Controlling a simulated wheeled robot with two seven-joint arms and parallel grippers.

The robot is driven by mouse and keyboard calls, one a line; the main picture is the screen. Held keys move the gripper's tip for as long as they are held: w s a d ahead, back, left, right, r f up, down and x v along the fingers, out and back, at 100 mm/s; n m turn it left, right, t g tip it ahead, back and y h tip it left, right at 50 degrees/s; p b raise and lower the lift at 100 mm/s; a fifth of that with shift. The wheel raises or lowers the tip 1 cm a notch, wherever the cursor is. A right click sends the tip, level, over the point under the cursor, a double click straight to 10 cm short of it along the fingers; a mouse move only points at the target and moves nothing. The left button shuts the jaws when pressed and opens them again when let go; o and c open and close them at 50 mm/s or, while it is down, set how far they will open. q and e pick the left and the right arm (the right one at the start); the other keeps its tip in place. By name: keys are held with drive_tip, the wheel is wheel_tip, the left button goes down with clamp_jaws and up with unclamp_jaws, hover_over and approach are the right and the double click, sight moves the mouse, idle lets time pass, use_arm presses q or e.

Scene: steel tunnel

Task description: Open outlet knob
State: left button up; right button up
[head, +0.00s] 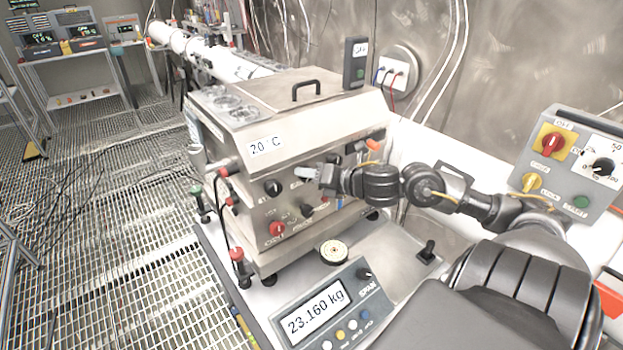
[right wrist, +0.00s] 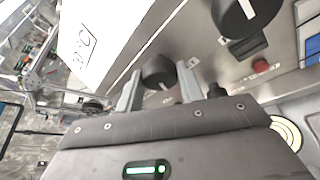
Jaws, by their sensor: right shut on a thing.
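The steel machine (head: 293,130) with a "20 °C" label has a front panel with several knobs. A black knob (head: 273,188), a lower black knob (head: 307,211) and a red knob (head: 277,228) show there. My right gripper (head: 308,173) reaches the panel from the right. In the right wrist view, my right gripper (right wrist: 158,88) has its two grey fingers on either side of a round black knob (right wrist: 158,70) and is shut on it. I cannot tell which panel label belongs to this knob. My left gripper is not in view.
A larger black knob (right wrist: 247,15) with a white line is near the held one. A scale display (head: 316,310) reading 23.160 kg stands below the panel. A grey control box (head: 570,165) is at the right. The grating floor at left is mostly open, with loose cables.

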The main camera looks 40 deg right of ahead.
drive_tip(key=shift+f+n+h+b, duration=0.1)
drive_tip(key=shift+n+h+b, duration=0.25)
drive_tip(key=shift+n, duration=0.25)
drive_tip(key=shift+a, duration=0.1)
drive_tip(key=o, duration=1)
drive_tip(key=p+v, duration=0.2)
drive_tip(key=v, duration=0.1)
drive_tip(key=p+v, duration=0.2)
drive_tip(key=v, duration=0.2)
drive_tip(key=p+v, duration=0.2)
drive_tip(key=v, duration=0.1)
drive_tip(key=shift+s+r, duration=0.3)
drive_tip(key=shift+r, duration=0.1)
